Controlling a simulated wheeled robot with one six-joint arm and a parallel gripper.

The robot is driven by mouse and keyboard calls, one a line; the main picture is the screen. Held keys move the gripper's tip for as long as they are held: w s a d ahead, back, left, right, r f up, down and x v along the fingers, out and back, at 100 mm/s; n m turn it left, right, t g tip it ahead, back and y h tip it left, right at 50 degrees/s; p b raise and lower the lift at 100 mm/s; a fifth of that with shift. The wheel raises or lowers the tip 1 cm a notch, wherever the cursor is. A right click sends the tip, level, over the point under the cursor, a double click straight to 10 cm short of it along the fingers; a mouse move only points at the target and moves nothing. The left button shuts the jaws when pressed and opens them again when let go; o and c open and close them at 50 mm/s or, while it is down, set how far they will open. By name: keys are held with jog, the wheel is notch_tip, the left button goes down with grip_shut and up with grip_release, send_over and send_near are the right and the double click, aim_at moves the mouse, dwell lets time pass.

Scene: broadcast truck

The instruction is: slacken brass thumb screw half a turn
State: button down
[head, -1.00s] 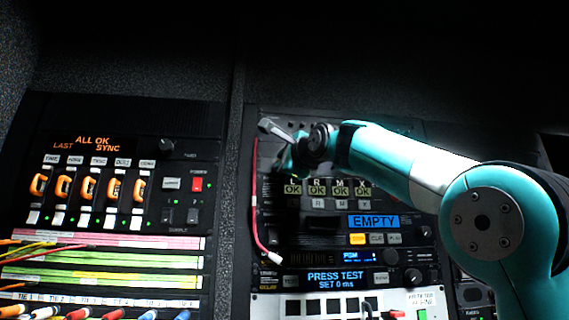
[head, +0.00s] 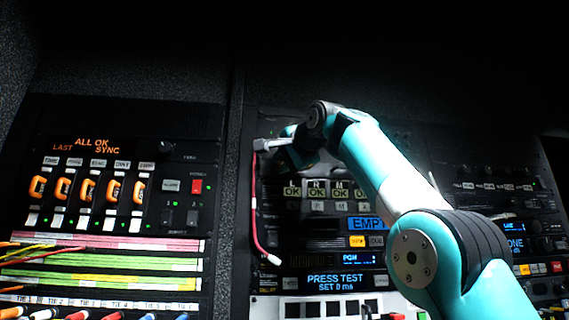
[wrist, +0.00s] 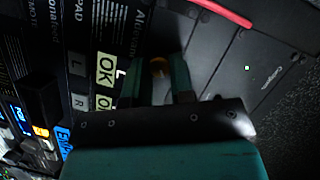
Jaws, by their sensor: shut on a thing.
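The brass thumb screw (wrist: 158,67) shows in the wrist view as a small dim gold knob on a dark panel. My gripper (wrist: 158,82) has one teal finger on each side of it and is shut on it. The screw's far side and any marking on it are in shadow. In the head view my wrist hides the screw, and my gripper's fingers cannot be made out clearly against the upper left of the middle rack.
A red cable (head: 259,215) hangs just left of the gripper and crosses the top of the wrist view (wrist: 222,12). Lit OK tiles (head: 317,193) sit below right. A left rack (head: 125,180) holds orange-handled switches. Dark wall lies above.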

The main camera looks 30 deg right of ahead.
jog(key=shift+f+n, duration=0.2)
jog(key=shift+n, duration=0.2)
dwell(0.5)
jog(key=c, duration=1)
grip_release()
jog(key=shift+r, duration=0.1)
jog(key=shift+s, duration=0.1)
